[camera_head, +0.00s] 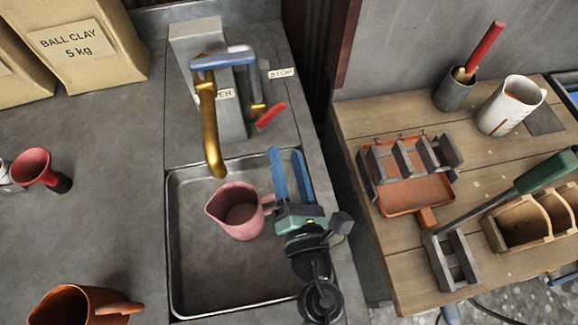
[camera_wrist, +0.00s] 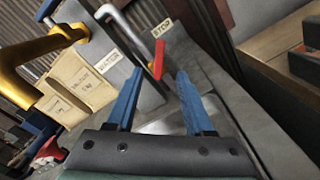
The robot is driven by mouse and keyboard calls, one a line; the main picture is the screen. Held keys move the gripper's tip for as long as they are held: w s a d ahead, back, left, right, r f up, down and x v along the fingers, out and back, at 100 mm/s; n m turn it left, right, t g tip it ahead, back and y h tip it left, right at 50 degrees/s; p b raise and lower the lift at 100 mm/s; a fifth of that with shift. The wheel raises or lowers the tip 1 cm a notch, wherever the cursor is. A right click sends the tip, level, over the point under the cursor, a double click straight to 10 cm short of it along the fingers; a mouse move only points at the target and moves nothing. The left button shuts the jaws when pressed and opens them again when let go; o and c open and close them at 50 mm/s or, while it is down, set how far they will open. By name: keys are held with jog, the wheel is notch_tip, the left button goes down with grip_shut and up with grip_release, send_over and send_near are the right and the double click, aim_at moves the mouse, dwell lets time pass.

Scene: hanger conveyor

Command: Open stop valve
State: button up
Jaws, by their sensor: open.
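The stop valve has a red lever (camera_head: 271,115), beside a small "STOP" label (camera_head: 282,73) on the sink's back ledge. In the wrist view the red lever (camera_wrist: 157,59) stands just beyond and between my fingertips, with the "STOP" label (camera_wrist: 162,28) behind it. My gripper (camera_head: 286,152) has two blue fingers, open and empty, pointing toward the lever from the front. It also shows in the wrist view (camera_wrist: 159,73). The fingers appear apart from the lever. The valve body below the lever is partly hidden.
A brass faucet (camera_head: 209,110) with a blue-grey pipe hangs over the metal sink (camera_head: 185,285), left of the lever. A pink jug (camera_head: 236,212) stands in the sink, close left of my gripper. A wooden table (camera_head: 400,255) with tools and racks stands at right.

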aim_at(269, 111)
jog(key=shift+s+d, duration=0.1)
jog(key=shift+s, duration=0.4)
jog(key=shift+w+d+f+n+b, duration=0.1)
jog(key=shift+n+b, duration=0.2)
jog(key=c, duration=0.4)
jog(key=shift+w+d+f+n+b, duration=0.1)
jog(key=shift+f+n+b, duration=0.15)
jog(key=shift+n+b, duration=0.3)
jog(key=shift+c, duration=1.3)
jog(key=shift+w+d+f+n+y+b, duration=0.1)
jog(key=shift+d+f+n+y+b, duration=0.1)
jog(key=shift+n+b, duration=0.3)
jog(key=shift+w+d+f+n+y+b, duration=0.1)
jog(key=shift+n+y+b, duration=0.1)
jog(key=shift+n, duration=0.45)
grip_shut()
jog(key=w+n+y+b, duration=0.3)
jog(key=w+n, duration=0.7)
jog(key=n, duration=0.6)
jog(key=shift+a+f+t+b, duration=0.15)
jog(key=shift+a+t+b, duration=0.2)
jog(key=shift+b, duration=0.5)
